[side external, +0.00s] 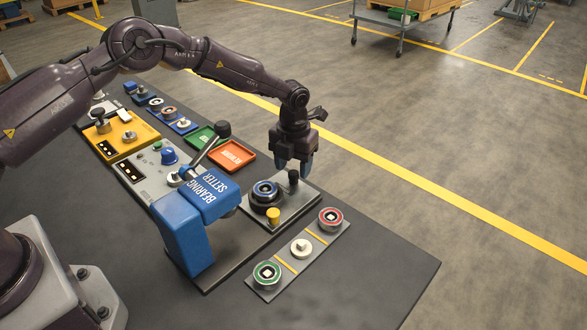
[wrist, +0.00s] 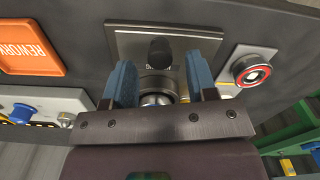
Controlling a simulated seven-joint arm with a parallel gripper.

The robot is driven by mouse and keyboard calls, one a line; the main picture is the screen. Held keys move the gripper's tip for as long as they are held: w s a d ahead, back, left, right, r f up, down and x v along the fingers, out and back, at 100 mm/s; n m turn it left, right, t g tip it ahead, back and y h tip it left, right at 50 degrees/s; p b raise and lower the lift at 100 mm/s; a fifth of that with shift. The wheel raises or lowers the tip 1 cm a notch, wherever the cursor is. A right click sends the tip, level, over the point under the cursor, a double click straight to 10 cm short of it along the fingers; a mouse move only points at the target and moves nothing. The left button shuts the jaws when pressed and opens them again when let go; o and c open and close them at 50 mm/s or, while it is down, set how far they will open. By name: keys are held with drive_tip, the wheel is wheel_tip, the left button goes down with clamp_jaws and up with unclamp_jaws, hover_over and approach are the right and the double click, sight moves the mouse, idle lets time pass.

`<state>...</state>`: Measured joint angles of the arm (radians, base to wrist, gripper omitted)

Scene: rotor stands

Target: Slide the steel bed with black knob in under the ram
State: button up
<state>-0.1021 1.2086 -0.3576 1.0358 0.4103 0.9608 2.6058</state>
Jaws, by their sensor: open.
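The steel bed (side external: 302,200) sticks out to the right of the blue press marked BEARING SETTER (side external: 213,194). Its upright black knob (side external: 293,177) stands near the outer edge. A black and blue round part (side external: 264,190) sits on the bed, outside the press head. My gripper (side external: 294,168) is open at the knob. In the wrist view the knob (wrist: 161,50) shows between the blue fingers (wrist: 162,75), with gaps on both sides. The bed plate (wrist: 200,44) lies beyond them.
A yellow post (side external: 273,216) stands beside the round part. A grey strip (side external: 288,265) with green, white and red-rimmed pieces lies in front. An orange REWORK tray (side external: 232,156) and a green tray (side external: 206,137) lie behind. A black-knobbed lever (side external: 207,148) rises from the press.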

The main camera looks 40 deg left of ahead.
sight(257, 193)
drive_tip(key=shift+f, duration=0.75)
clamp_jaws()
drive_tip(key=shift+s, duration=5.6)
unclamp_jaws()
drive_tip(key=shift+w, duration=0.1)
wheel_tip(257, 193, up, 13)
